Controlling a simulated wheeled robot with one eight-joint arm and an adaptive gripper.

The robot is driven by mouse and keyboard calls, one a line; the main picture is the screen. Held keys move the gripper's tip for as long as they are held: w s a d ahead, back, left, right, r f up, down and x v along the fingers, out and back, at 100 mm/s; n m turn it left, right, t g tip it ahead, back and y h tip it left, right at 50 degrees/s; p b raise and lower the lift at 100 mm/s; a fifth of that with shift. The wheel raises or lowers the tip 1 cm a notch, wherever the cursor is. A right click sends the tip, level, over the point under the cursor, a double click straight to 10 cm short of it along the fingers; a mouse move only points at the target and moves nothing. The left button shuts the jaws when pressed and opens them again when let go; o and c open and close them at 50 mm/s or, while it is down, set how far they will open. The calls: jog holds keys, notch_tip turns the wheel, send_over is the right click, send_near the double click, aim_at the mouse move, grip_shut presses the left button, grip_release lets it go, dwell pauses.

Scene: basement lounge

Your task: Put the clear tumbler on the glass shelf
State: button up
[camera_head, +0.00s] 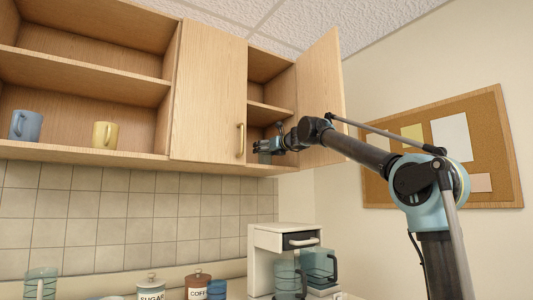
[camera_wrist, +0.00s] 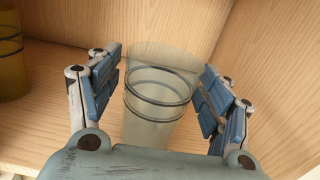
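The clear tumbler (camera_wrist: 155,120), with dark rings around it, stands upright on a wooden cabinet shelf (camera_wrist: 50,110) in the wrist view. My gripper (camera_wrist: 160,95) has its two blue-padded fingers spread, one on each side of the tumbler, with a visible gap on both sides. In the head view my gripper (camera_head: 264,147) reaches into the lower part of the open right-hand cabinet section (camera_head: 270,110). I cannot make out the tumbler there.
A yellow cup (camera_wrist: 10,60) stands at the left in the wrist view. An open cabinet door (camera_head: 320,95) stands right of my gripper, and a closed door (camera_head: 208,95) is left of it. A blue mug (camera_head: 26,126) and yellow mug (camera_head: 105,135) occupy the left shelf. A coffee maker (camera_head: 270,245) stands below.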

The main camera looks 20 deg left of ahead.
jog(key=shift+r, duration=0.1)
jog(key=shift+s+d, duration=0.1)
jog(key=v, duration=1.1)
jog(key=shift+s+d, duration=0.25)
jog(key=shift+d, duration=0.05)
dwell(0.4)
